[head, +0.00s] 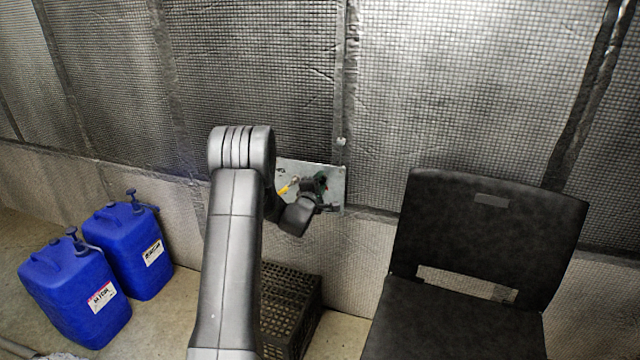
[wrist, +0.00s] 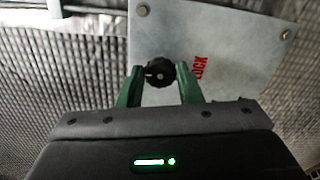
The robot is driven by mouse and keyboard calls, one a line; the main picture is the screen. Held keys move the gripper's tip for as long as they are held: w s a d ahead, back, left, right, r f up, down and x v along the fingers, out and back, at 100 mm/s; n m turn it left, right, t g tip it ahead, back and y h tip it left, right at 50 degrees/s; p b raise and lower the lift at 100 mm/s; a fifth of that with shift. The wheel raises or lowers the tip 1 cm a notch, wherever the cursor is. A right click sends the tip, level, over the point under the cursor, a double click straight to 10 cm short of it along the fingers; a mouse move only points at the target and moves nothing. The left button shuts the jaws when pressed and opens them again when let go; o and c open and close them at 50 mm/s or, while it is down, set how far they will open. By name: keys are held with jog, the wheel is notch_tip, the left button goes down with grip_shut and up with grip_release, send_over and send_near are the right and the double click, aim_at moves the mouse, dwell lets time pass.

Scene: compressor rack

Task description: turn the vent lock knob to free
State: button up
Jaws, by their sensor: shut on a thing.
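The vent lock knob (wrist: 159,73) is a small black round knob on a grey metal plate (wrist: 215,40), seen in the wrist view. A pale mark shows on its face, left of its centre. Red lettering, partly readable as "LOCK", is on the plate to the right of the knob. My gripper (wrist: 160,82) has its two green fingers shut on the knob, one on each side. In the head view the plate (head: 336,188) is on the wall, with a yellow part on it.
A black chair (head: 480,240) stands at the right. A dark plastic crate (head: 290,300) is on the floor below the plate. Blue jugs (head: 75,290) stand on the floor at the left. Quilted padding covers the wall.

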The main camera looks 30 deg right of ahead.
jog(key=o, duration=1)
jog(key=v, duration=1.4)
jog(key=shift+w, duration=0.1)
jog(key=x, duration=1.4)
